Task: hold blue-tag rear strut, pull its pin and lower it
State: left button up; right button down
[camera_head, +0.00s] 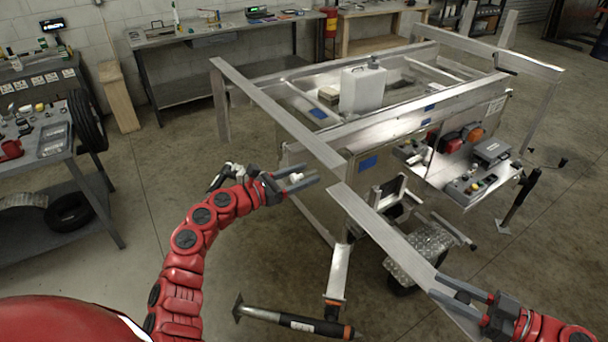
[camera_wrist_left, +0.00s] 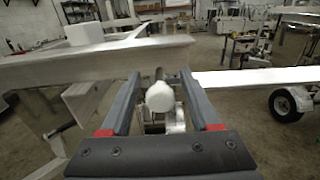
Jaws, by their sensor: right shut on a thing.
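A long aluminium bar (camera_head: 395,238) runs from near the trailer's close corner toward the lower right. My right gripper (camera_head: 458,297) is shut on its near end. A blue tag (camera_head: 368,162) is on the trailer corner close to the bar's far end. A white-knobbed pin (camera_head: 296,178) is between the fingers of my left gripper (camera_head: 303,182). In the left wrist view the knob (camera_wrist_left: 160,97) shows between the two fingers with a gap on each side, so the gripper looks open around it. Where the pin's shaft enters is hidden.
The trailer bed carries a white canister (camera_head: 363,90). Open floor lies left of the trailer.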

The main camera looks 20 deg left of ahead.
pick_arm(q)
jog(key=v, duration=1.2)
jog(key=shift+f, duration=0.1)
